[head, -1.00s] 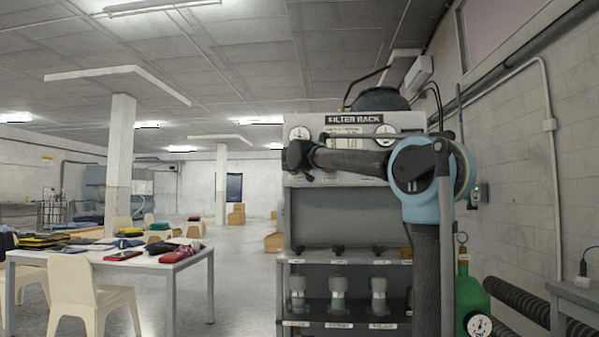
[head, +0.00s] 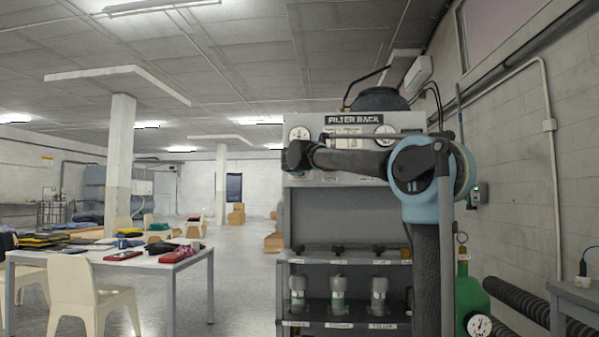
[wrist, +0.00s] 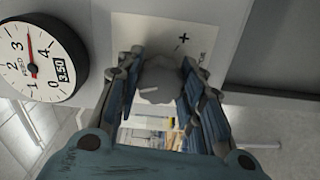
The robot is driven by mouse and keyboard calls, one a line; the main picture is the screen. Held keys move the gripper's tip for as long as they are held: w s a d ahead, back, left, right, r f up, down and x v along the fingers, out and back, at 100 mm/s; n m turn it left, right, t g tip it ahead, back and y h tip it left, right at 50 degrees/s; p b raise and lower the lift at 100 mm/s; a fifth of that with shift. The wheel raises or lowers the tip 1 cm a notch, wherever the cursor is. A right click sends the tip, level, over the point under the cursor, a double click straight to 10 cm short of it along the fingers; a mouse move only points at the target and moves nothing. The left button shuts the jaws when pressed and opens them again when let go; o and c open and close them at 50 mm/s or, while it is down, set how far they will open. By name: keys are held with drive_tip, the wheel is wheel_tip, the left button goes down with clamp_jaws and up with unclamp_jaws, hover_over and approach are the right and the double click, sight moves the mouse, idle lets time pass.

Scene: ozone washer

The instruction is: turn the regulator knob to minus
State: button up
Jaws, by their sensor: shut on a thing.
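The regulator knob (wrist: 162,84) is a grey, scalloped knob in the wrist view, with a small pale mark toward its lower left. It sits between the two blue-grey fingers of my gripper (wrist: 160,98), which are shut on it. A white plate (wrist: 208,28) behind the knob carries a black plus sign (wrist: 183,38) just above right of the knob. No minus sign is visible. In the head view my arm reaches to the upper front of the filter rack (head: 353,118); the knob and fingertips cannot be made out there.
A round gauge (wrist: 40,58) with a red needle and a small 3.50 tag is close left of my fingers. Shelves with several filters (head: 337,288) lie below my arm. A green cylinder (head: 473,296) stands right. A table (head: 130,262) and chairs are at left.

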drive_tip(key=n, duration=0.6)
drive_tip(key=shift+f, duration=0.15)
drive_tip(key=n, duration=0.5)
drive_tip(key=shift+n, duration=0.4)
drive_tip(key=n, duration=1.1)
drive_tip(key=o, duration=1.1)
drive_tip(key=shift+s, duration=0.1)
